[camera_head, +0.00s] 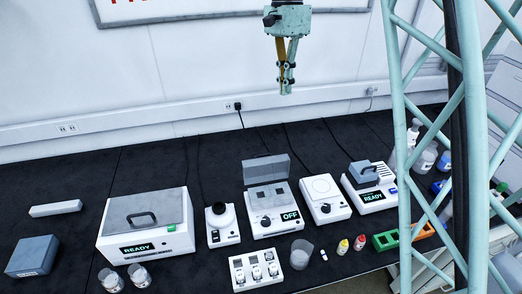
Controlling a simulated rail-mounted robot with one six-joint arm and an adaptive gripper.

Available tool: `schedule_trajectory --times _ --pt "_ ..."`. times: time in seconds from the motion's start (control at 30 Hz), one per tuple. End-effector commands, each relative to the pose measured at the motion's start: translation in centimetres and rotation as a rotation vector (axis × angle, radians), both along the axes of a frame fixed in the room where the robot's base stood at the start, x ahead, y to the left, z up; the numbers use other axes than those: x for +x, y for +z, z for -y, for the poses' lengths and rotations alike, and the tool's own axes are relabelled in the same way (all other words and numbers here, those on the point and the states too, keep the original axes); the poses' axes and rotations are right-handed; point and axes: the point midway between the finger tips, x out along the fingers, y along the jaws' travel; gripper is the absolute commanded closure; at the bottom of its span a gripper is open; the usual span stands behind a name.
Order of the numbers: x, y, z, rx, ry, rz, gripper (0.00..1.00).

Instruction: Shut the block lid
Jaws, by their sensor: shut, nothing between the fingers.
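The block heater (285,228) is a white unit near the middle of the dark bench, with a dark knob and a display reading OFF. Its smoky grey see-through lid (266,168) stands open, raised at the back edge. The grey block top with darker patches is exposed in front of the lid. My gripper (287,91) points down from the top of the view, in front of the wall. It is shut and empty, well above the lid and apart from it.
A white box (178,244) reading READY, with a handled grey lid, stands left. A small dark-topped device (222,225) and a flat-topped device (325,211) flank the heater closely.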

Motion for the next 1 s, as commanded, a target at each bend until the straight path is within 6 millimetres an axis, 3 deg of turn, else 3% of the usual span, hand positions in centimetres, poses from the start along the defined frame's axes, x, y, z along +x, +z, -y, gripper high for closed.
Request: schedule_trajectory --times 0.4,1.0 --pt "4.9 -5.9 -3.3 -0.043 -0.122 -0.063 1.00" --pt "9.6 -16.0 -8.0 -0.125 -0.294 -0.145 1.00"
